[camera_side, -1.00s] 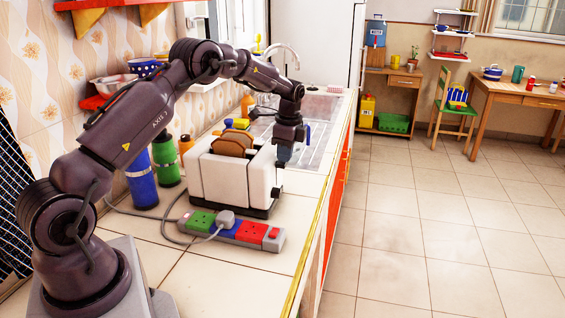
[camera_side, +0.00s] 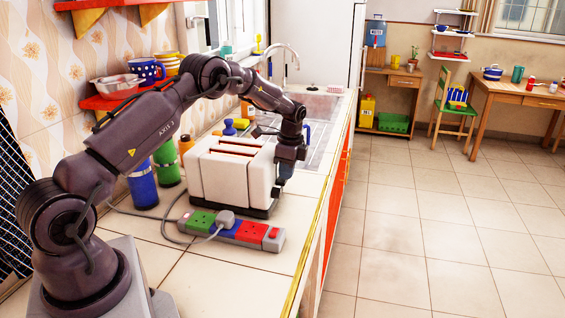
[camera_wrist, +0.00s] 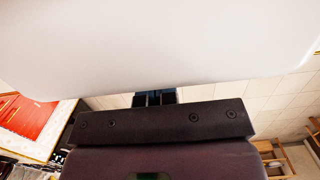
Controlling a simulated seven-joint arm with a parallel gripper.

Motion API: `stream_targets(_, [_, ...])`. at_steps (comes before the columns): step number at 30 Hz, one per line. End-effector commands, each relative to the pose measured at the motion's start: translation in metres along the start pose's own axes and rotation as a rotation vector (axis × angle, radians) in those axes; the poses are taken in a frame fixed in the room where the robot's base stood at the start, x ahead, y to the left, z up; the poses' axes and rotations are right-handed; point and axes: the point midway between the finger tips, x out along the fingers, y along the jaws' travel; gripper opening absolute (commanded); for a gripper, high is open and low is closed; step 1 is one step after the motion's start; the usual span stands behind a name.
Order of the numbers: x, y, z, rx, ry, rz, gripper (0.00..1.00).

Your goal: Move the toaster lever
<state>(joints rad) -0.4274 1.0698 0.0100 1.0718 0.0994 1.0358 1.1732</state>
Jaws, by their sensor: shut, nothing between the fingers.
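The white toaster (camera_side: 222,177) stands on the counter in the side view, with a dark base and two long slots on top. No bread stands above the slots; brown shows just inside them. My gripper (camera_side: 281,180) points down at the toaster's right end, low against its face, fingers shut and empty. The lever is hidden or too small to tell behind my gripper. In the wrist view the toaster's white surface (camera_wrist: 160,45) fills the upper part. My fingertips (camera_wrist: 154,98) show at its lower edge.
A power strip (camera_side: 235,229) with a plug and grey cable lies in front of the toaster. Blue and green bottles (camera_side: 166,164) stand to its left. The counter's edge is close on the right; a sink (camera_side: 306,106) is behind.

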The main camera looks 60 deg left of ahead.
Motion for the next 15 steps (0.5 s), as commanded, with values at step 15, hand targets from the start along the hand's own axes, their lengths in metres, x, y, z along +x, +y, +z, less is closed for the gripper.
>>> stream_targets(15, [-0.013, 0.0, -0.024, 0.001, 0.0, -0.001, 0.0])
